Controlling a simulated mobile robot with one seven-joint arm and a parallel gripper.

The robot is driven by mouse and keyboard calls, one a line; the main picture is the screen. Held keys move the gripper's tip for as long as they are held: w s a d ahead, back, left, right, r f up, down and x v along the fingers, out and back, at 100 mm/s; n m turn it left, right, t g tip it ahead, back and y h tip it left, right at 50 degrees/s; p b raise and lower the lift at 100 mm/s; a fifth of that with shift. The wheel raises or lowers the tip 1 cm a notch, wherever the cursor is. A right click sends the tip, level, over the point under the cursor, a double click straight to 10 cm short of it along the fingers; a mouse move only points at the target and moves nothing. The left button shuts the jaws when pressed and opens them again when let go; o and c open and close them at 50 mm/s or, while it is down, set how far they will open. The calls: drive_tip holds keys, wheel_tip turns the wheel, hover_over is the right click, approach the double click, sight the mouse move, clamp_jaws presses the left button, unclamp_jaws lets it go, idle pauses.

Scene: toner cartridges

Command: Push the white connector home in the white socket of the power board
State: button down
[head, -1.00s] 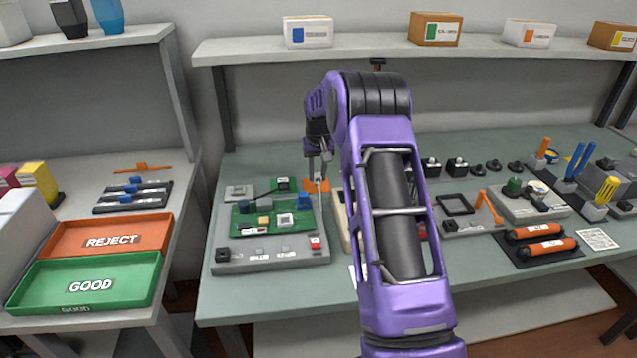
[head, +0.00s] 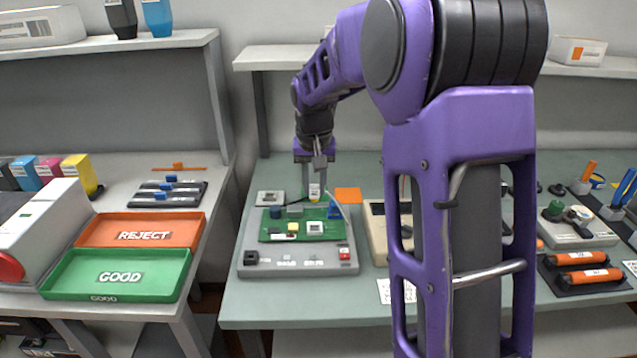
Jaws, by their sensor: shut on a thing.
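My gripper (head: 314,190) points down over the back edge of the green power board (head: 275,236), which sits on a grey fixture (head: 300,267). It is shut on a small white piece, which looks like the white connector (head: 315,190). A thin pale cable curves down on its right. The connector appears to be above the board's rear parts; I cannot tell if it touches anything. A white square part (head: 315,228) sits on the board, in front of the gripper. I cannot tell which part is the white socket; it may be hidden behind the fingers.
A blue part (head: 334,211) stands on the board close to the right of the fingers. An orange square (head: 348,195) lies behind right. A beige device (head: 376,235) stands right of the fixture. Green (head: 118,297) and orange (head: 190,231) trays are on the left table.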

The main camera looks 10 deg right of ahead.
sight(314, 199)
drive_tip(key=shift+f+b, duration=2.3)
drive_tip(key=shift+f, duration=0.7)
drive_tip(key=shift+f, duration=0.1)
drive_tip(key=shift+f+b, duration=0.35)
drive_tip(key=shift+f, duration=0.35)
drive_tip(key=shift+f, duration=0.85)
drive_tip(key=c, duration=0.6)
unclamp_jaws()
drive_tip(key=shift+r, duration=0.1)
